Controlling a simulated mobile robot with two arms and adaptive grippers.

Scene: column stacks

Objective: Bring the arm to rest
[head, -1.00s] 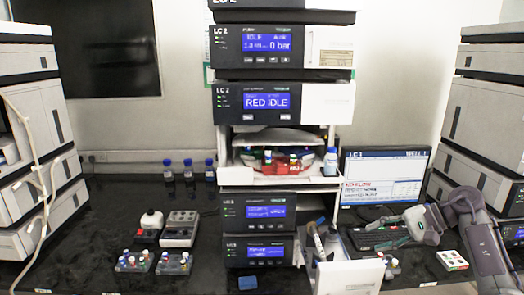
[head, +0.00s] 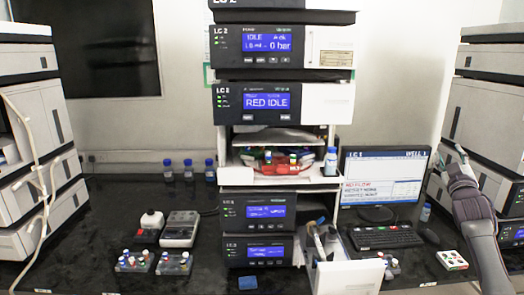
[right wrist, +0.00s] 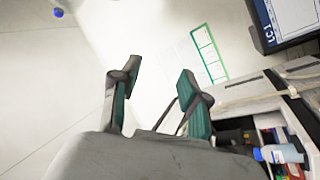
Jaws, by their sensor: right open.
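My right arm is raised at the right edge of the head view. Its gripper (head: 450,154) points up, in front of the right-hand instrument stack (head: 482,118) and to the right of the monitor (head: 384,182). In the right wrist view the two green-padded fingers of the gripper (right wrist: 160,78) stand apart with nothing between them. My left gripper is not in the head view.
A keyboard (head: 384,238) lies below the monitor. A small white box with coloured items (head: 452,260) lies near my right forearm. The LC stack (head: 256,213) stands in the middle. Vial racks (head: 174,263) and blue-capped bottles (head: 189,172) are at left.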

